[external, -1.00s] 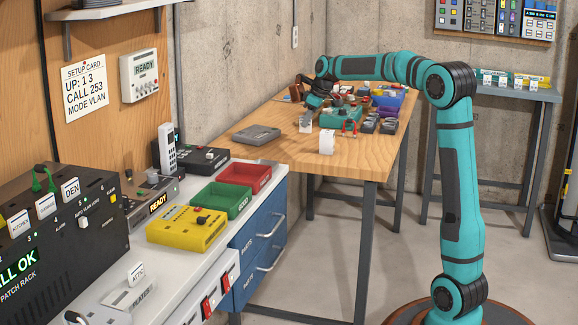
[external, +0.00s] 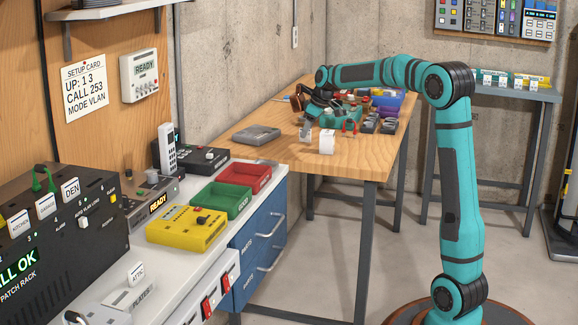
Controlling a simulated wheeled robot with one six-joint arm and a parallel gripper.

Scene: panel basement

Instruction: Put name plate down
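My gripper (external: 306,120) is low over the wooden table, pointing down and toward the front. A small pale piece (external: 306,134) shows at its tip, close to the tabletop. It is too small to tell whether this is a name plate, whether my fingers hold it, or whether it touches the table. A white name plate marked ATTIC (external: 137,273) stands on the plates holder (external: 128,299) on the left bench, far from my gripper. More name plates, including one marked DEN (external: 70,189), stand on the black patch rack (external: 95,262).
The wooden table (external: 280,165) has clear room at its front left. A grey device (external: 256,135) lies left of my gripper, and a white block-like thing (external: 327,143) stands to its right. Small tools, dark parts and a blue bin (external: 396,103) crowd the area behind and right.

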